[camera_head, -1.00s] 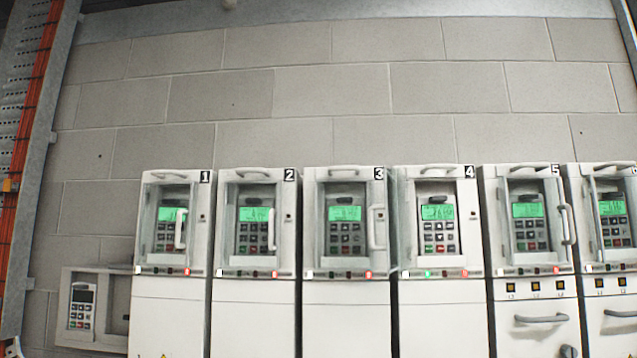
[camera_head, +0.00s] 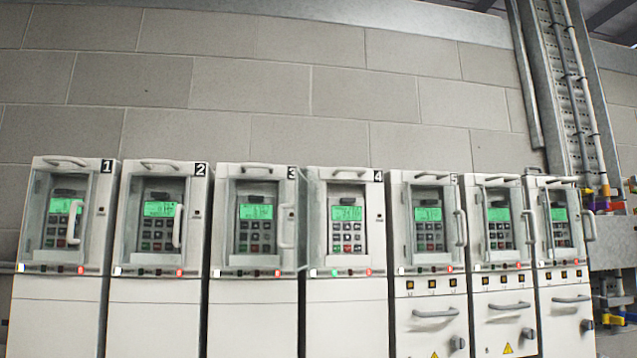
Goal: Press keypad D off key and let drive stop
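A row of white drive cabinets stands against the wall in the head view, each with a keypad and a lit green screen. No letter D is readable; the labels are numbers. The cabinet labelled 4 (camera_head: 346,318) has its keypad (camera_head: 347,229) in an open-looking recess, with no handle across it. Red and green keys show low on this keypad, and a green and a red lamp are lit on the strip below it. The keypads of cabinet 3 (camera_head: 255,222) and cabinet 5 (camera_head: 429,228) sit behind door frames with upright handles. My gripper is not in view.
Cabinet 1 (camera_head: 55,315) and cabinet 2 (camera_head: 157,315) stand to the left; two more stand right of cabinet 5. The right-hand cabinets have drawer-like handles and knobs lower down. A metal cable tray (camera_head: 568,95) with pipes rises at the right. The floor is out of view.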

